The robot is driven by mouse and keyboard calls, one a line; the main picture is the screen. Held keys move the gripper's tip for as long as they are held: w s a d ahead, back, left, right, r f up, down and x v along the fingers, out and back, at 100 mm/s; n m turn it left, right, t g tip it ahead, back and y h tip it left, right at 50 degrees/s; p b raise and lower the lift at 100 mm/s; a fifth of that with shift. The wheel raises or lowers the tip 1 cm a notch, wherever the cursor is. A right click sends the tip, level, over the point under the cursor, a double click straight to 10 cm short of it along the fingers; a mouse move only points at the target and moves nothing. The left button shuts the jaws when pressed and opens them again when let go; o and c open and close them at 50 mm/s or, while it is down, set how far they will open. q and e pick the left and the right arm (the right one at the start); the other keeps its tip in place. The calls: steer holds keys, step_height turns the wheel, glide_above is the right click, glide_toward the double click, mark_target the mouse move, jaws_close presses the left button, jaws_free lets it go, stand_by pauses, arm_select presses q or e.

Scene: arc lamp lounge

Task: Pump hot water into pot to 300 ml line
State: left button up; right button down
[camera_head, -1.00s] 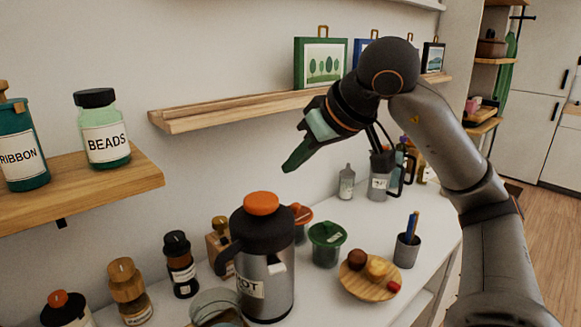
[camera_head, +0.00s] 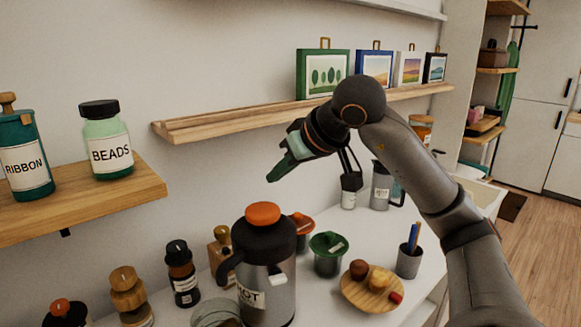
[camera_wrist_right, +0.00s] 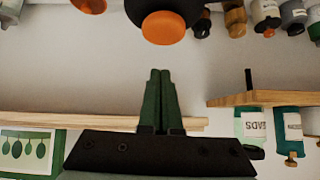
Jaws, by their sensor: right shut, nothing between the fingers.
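A pump flask (camera_head: 266,285) with a grey body, black top and label reading "OT" stands on the white counter. Its orange pump button (camera_head: 263,214) is up on top; it also shows upside down at the top of the right wrist view (camera_wrist_right: 163,28). My right gripper (camera_head: 270,179) is shut and empty, in the air above the button and near the wall; its green fingers (camera_wrist_right: 158,98) are together in the right wrist view. A round glass rim (camera_head: 215,312), perhaps the pot, shows partly at the flask's lower left. Its water level is not visible. My left gripper is not in view.
A wall shelf (camera_head: 175,131) with framed pictures runs behind my right gripper. A left shelf (camera_head: 140,185) holds ribbon and beads jars. Around the flask stand several bottles, a green-lidded pot (camera_head: 327,262), a wooden plate (camera_head: 352,294) and a pen cup (camera_head: 409,262).

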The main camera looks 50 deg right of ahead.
mark_target(261, 206)
steer(key=w+f, duration=0.1)
steer(key=f, duration=0.2)
steer(key=w+f+b, duration=0.1)
steer(key=shift+w+f, duration=0.2)
steer(key=shift+w, duration=0.1)
steer(key=shift+f, duration=0.65)
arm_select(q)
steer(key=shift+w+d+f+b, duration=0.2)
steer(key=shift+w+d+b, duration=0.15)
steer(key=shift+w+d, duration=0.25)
arm_select(e)
steer(key=shift+f, duration=0.3)
